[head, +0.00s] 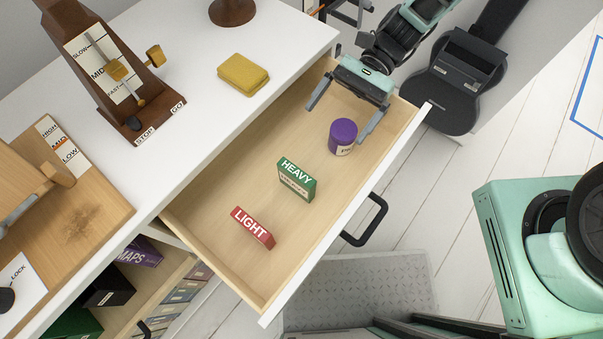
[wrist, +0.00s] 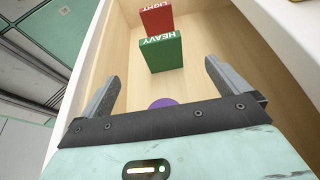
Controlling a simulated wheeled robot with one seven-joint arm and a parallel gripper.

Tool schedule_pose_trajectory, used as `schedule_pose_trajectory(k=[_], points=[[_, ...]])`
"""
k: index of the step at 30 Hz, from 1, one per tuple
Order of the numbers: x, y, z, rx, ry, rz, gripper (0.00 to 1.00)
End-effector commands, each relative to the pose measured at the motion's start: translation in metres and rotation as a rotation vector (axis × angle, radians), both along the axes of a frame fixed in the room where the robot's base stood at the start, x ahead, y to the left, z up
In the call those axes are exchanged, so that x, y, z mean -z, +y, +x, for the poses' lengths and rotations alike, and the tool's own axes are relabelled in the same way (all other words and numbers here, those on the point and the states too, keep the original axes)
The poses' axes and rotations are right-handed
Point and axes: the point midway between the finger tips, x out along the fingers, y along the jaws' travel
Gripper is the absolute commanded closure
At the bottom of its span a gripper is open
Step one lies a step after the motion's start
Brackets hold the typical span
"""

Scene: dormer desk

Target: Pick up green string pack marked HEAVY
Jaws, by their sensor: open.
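The green pack marked HEAVY (head: 297,179) stands in the open drawer, near its middle. It also shows in the wrist view (wrist: 161,54), beyond my fingertips and apart from them. My gripper (head: 339,122) is open and empty over the far end of the drawer, with its two fingers spread wide. In the wrist view the purple top (wrist: 163,103) is mostly hidden behind my gripper.
A red pack marked LIGHT (head: 253,227) lies in the drawer beyond the green one. The drawer walls (head: 377,179) enclose them. On the white desk top are a yellow block (head: 243,74) and a wooden metronome (head: 105,70). The drawer floor around the green pack is clear.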

Motion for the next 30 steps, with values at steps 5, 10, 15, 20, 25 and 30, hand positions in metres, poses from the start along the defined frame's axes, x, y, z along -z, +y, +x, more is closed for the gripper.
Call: schedule_pose_trajectory(k=[5,10,15,20,25,30], points=[[0.014,0.024,-0.028,-0.004,0.004,0.002,0.00],[0.026,0.044,-0.050,-0.004,0.003,0.000,0.00],[0.034,0.055,-0.062,-0.003,-0.001,0.000,0.00],[0.037,0.061,-0.070,-0.003,0.000,0.000,0.00],[0.046,0.078,-0.088,-0.005,0.002,0.001,0.00],[0.053,0.088,-0.099,-0.002,-0.001,-0.001,0.00]])
